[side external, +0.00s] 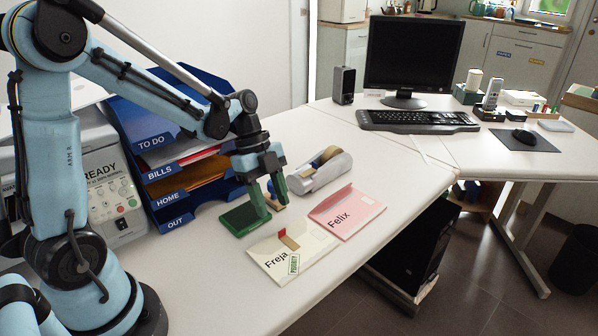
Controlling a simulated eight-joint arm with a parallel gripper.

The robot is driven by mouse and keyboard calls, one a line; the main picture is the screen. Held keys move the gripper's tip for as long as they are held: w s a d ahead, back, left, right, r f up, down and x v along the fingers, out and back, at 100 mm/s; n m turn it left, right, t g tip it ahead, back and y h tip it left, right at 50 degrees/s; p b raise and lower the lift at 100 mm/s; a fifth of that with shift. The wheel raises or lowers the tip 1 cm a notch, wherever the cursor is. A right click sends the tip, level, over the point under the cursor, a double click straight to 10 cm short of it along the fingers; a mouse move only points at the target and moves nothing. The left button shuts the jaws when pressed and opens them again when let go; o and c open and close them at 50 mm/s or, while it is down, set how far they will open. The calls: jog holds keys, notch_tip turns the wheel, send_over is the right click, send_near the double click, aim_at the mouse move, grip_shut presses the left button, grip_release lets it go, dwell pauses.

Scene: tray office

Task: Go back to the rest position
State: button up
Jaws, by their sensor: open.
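My gripper (271,206) has two green fingers pointing down, spread apart. It hangs low over the desk (330,262), between the green pad (243,217) and the pink envelope (347,212). A small tan and blue object (279,206) shows partly behind the fingers; whether they touch it is hard to tell. The cream envelope (276,262) marked "Freja" lies just in front, bearing a green "PRIORITY" mark (293,265) and a small red and tan piece (288,239). The pink envelope is marked "Felix".
The printer (105,190) is at left. Bare desk lies at front and right, up to its edge.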

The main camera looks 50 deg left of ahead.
jog(key=s+d+r+n+t+y, duration=0.1)
jog(key=s+r+n+t+y, duration=0.1)
jog(key=n, duration=0.7)
jog(key=s+d+r+n+t+y, duration=0.2)
jog(key=r+n+t, duration=0.3)
jog(key=n, duration=0.4)
jog(key=shift+s+r+y, duration=0.25)
jog(key=shift+s+y, duration=0.05)
jog(key=shift+s, duration=0.4)
jog(key=shift+c, duration=0.2)
jog(key=c, duration=0.4)
jog(key=shift+w+d+g, duration=0.2)
jog(key=shift+w+g, duration=0.15)
jog(key=shift+g, duration=0.05)
grip_shut()
jog(key=g, duration=0.6)
send_over(292, 245)
jog(key=shift+f, duration=5.65)
